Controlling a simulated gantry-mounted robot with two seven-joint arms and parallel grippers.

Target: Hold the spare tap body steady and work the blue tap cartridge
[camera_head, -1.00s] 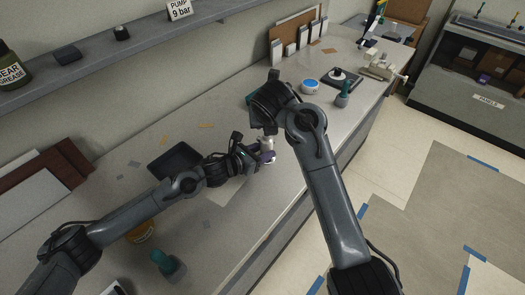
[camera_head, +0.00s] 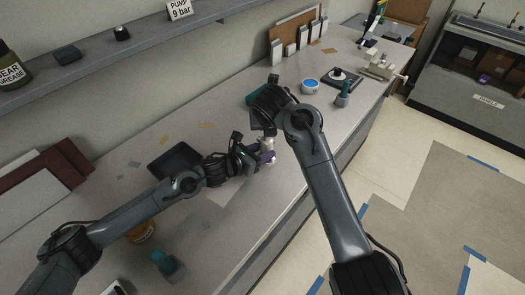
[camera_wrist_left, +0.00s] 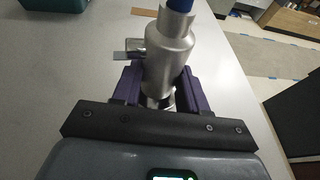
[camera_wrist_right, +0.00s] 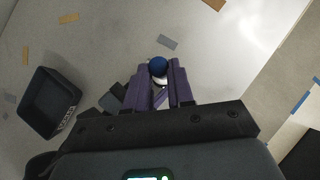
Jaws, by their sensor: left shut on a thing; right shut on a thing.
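The spare tap body (camera_wrist_left: 167,60) is a silver cylinder with a side stub, standing upright in the left wrist view. My left gripper (camera_wrist_left: 160,92) is shut around its lower part. In the head view the left gripper (camera_head: 265,157) holds the tap body (camera_head: 266,143) over the bench. The blue tap cartridge (camera_wrist_left: 180,5) shows at its top, cut off by the frame edge. In the right wrist view the cartridge (camera_wrist_right: 158,66) shows as a round blue top between the purple fingers of my right gripper (camera_wrist_right: 160,80), which is shut on it. My right wrist hides this contact in the head view.
A black tray (camera_head: 173,158) lies on the bench left of the grippers. A blue-topped tub (camera_head: 310,86) and a teal-handled tool (camera_head: 344,92) stand to the right. The bench's front edge runs close below the arms. A shelf (camera_head: 100,62) spans the wall.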

